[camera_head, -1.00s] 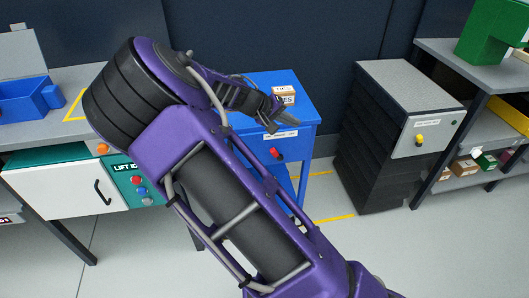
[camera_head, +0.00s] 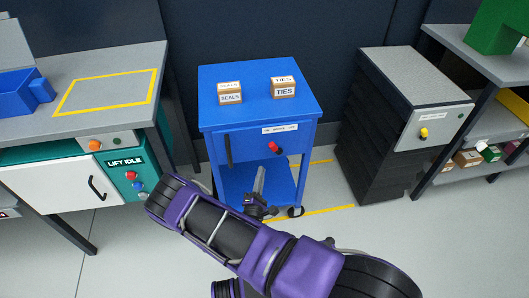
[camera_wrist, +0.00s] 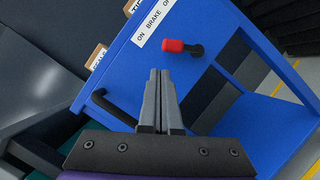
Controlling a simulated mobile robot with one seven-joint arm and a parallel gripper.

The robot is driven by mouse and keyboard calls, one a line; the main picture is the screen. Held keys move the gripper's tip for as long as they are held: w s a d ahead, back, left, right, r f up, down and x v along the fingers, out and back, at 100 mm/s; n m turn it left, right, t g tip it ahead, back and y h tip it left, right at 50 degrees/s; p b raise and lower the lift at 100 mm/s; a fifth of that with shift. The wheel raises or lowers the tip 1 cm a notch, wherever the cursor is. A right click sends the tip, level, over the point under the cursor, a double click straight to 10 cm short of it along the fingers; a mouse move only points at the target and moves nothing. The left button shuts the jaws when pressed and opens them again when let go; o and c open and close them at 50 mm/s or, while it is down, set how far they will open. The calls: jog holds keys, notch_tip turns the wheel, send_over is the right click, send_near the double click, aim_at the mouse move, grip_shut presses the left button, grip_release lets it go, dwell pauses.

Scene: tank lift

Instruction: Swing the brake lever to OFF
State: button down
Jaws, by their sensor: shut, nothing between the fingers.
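The brake lever (camera_head: 273,147) is a short red-tipped handle on a black pivot, on the front of a blue cart (camera_head: 215,108). In the wrist view the red grip (camera_wrist: 173,46) points left from its pivot, toward the ON side of the label (camera_wrist: 154,22), which reads ON BRAKE OFF. My gripper (camera_head: 261,168) is in front of the cart, below the lever in the head view. In the wrist view its grey fingers (camera_wrist: 160,72) are together and empty, with the tips just short of the red grip in the picture; no contact shows.
A black bar handle (camera_head: 228,150) is left of the lever on the cart front. Boxes marked SEALS (camera_head: 230,94) and TIES (camera_head: 283,88) stand on the cart top. A teal-fronted bench (camera_head: 60,112) is at left, a dark cabinet (camera_head: 385,150) at right.

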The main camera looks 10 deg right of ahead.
aim_at(275, 148)
jog(key=f+y, duration=0.1)
jog(key=s+a+f+y, duration=0.1)
jog(key=a+f+n, duration=0.1)
jog(key=shift+s+f+y, duration=0.3)
jog(key=shift+y, duration=0.1)
jog(key=x, duration=1)
jog(key=shift+b, duration=0.35)
jog(key=shift+d+r, duration=0.75)
jog(key=shift+d, duration=0.35)
jog(key=shift+d+r+p, duration=0.3)
jog(key=shift+d+r, duration=0.05)
jog(key=shift+d, duration=0.3)
jog(key=shift+a+r, duration=0.1)
jog(key=shift+d, duration=0.2)
